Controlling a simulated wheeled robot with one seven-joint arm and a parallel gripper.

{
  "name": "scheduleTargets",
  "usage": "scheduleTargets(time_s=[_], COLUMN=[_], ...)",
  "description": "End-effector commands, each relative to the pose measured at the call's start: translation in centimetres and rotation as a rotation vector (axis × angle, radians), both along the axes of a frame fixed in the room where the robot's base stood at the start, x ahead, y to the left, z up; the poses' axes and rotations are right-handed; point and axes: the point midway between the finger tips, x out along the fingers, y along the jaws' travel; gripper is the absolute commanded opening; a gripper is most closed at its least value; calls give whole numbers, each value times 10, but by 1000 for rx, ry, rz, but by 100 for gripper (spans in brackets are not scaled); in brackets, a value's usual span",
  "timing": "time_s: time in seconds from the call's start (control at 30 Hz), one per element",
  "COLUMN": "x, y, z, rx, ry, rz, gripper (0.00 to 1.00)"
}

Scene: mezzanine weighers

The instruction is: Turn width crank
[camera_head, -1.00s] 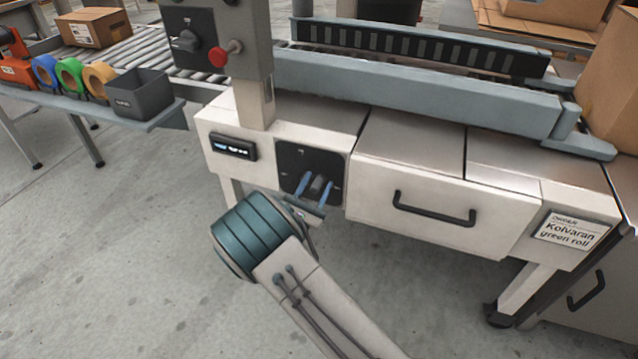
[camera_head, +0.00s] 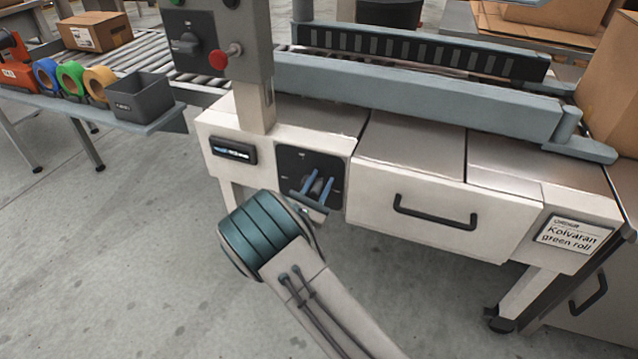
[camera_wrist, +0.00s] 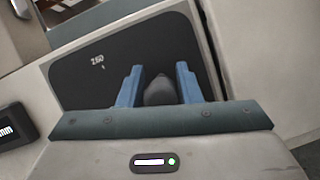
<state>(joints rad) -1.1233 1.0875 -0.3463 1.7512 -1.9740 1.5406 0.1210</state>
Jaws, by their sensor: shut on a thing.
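The width crank's grey knob (camera_wrist: 160,91) sits on a black dial plate (camera_head: 293,160) on the white front of the machine. In the wrist view the dial plate (camera_wrist: 92,75) carries a small mark reading about 260. My gripper (camera_head: 318,184) is at the plate with its two blue fingers on either side of the knob. In the wrist view my gripper (camera_wrist: 158,85) is shut on the knob, and the view is tilted against the plate. The rest of the crank is hidden behind my fingers and palm.
A small display (camera_head: 233,151) is left of the plate. A drawer with a black handle (camera_head: 435,211) is to the right. A control post with a red button (camera_head: 218,58) rises above. Open floor (camera_head: 130,270) lies at the lower left.

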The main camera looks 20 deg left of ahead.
Motion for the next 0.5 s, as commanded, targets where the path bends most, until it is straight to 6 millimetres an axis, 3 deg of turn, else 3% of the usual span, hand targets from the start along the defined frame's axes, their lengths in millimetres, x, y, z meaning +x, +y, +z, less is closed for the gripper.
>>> scheduleTargets(time_s=[0.5], x=[-1], y=[-7], z=[-21], rx=[319], ry=[-19], rz=[-2], gripper=[9])
